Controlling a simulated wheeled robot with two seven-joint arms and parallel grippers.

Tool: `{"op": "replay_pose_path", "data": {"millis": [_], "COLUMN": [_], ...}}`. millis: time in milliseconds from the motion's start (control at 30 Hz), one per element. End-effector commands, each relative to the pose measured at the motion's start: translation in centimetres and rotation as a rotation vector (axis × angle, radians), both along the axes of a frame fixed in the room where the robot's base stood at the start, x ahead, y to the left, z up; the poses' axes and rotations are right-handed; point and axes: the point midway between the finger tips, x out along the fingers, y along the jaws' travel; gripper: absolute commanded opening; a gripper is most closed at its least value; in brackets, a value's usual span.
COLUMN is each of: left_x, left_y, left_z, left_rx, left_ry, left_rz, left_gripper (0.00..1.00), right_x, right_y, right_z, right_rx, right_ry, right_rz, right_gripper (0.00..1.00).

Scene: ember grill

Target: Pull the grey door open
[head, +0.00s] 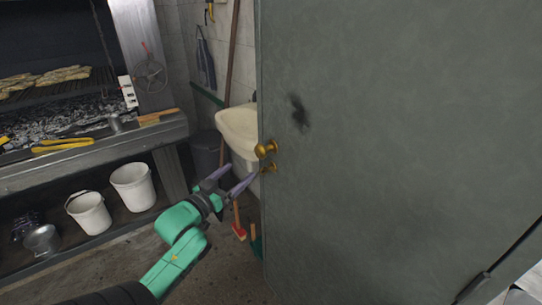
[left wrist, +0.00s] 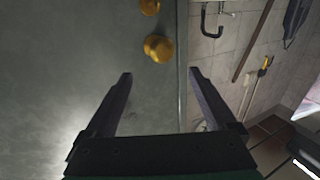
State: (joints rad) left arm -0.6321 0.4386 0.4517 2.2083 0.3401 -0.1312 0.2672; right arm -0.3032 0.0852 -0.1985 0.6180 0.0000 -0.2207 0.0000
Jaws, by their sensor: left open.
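The grey door (head: 400,130) fills the right half of the head view, with a dark smudge near its left edge. Two brass knobs sit one above the other at that edge: the upper knob (head: 266,149) and the lower knob (head: 269,168). My left gripper (head: 243,175) is open and empty, just left of the lower knob. In the left wrist view the door (left wrist: 80,60) lies at left, its edge between my two fingers (left wrist: 160,75). A brass knob (left wrist: 158,48) shows beyond the fingertips, apart from them. My right gripper is out of view.
A cream sink (head: 238,128) and a dark bin (head: 206,150) stand behind the door's free edge. A red-headed brush (head: 239,228) is below. The grill counter (head: 95,148) with yellow tongs (head: 62,145) and white buckets (head: 132,187) is at left. Bare floor lies between.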

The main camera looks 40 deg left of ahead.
Motion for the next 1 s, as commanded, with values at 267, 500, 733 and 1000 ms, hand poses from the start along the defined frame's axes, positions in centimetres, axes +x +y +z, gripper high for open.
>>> {"op": "replay_pose_path", "data": {"millis": [267,500,733,1000], "left_x": [6.3,11.6,13.3,13.2], "left_y": [0.6,1.2,1.3,1.3], "left_z": [0.5,0.3,0.0,0.0], "left_rx": [0.0,0.001,0.003,0.003], "left_ry": [-0.004,-0.002,0.001,0.001], "left_rz": [0.001,0.001,0.001,0.001], "left_gripper": [0.9,0.9,0.9,0.56], "right_x": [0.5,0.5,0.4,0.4], "right_y": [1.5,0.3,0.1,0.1], "right_z": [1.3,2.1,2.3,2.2], "right_rx": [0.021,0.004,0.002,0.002], "right_ry": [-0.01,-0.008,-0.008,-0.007], "right_rz": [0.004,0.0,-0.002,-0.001], "right_gripper": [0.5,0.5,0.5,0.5]}}
